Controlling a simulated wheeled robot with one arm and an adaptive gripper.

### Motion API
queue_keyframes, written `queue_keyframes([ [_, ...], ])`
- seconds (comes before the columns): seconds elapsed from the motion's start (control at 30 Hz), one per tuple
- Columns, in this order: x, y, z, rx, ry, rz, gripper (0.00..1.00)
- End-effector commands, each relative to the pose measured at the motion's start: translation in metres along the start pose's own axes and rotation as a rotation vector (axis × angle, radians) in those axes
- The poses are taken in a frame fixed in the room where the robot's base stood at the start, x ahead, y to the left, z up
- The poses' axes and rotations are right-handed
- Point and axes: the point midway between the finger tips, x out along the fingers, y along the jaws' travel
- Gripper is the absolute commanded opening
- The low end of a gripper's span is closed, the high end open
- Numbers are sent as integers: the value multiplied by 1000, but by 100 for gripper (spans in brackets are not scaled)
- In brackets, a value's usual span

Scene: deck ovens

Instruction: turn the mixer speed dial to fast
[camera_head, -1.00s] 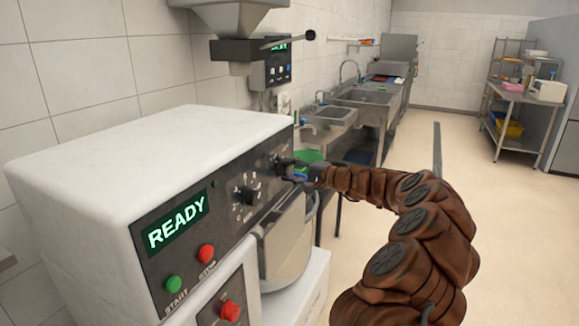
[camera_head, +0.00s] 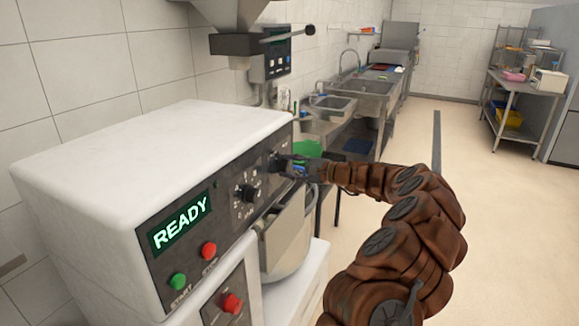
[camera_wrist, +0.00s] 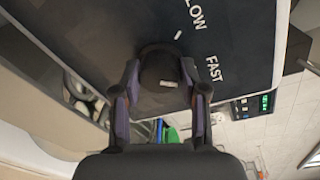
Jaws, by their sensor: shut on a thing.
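The mixer (camera_head: 150,160) is a white machine with a dark control panel and a lit READY screen (camera_head: 181,224). Its speed dial (camera_wrist: 158,68) is a dark round knob with a short white mark, between my fingers in the wrist view. I cannot tell exactly where the mark points. My gripper (camera_wrist: 160,88) is shut on the dial, one finger on each side. In the head view my gripper (camera_head: 288,166) is at the panel's far end.
A second dial (camera_head: 248,194), a green START button (camera_head: 178,281) and red buttons (camera_head: 209,250) are nearer on the panel. A metal bowl (camera_head: 288,240) hangs below. Sinks (camera_head: 365,100) line the wall behind.

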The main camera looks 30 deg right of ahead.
Motion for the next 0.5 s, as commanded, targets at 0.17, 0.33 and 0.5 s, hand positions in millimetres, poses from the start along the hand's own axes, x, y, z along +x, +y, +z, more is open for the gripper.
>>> queue_keyframes([
  [0.17,0,2,0,1,0,3,8],
  [0.33,0,2,0,1,0,3,54],
  [0.5,0,1,0,0,0,1,68],
])
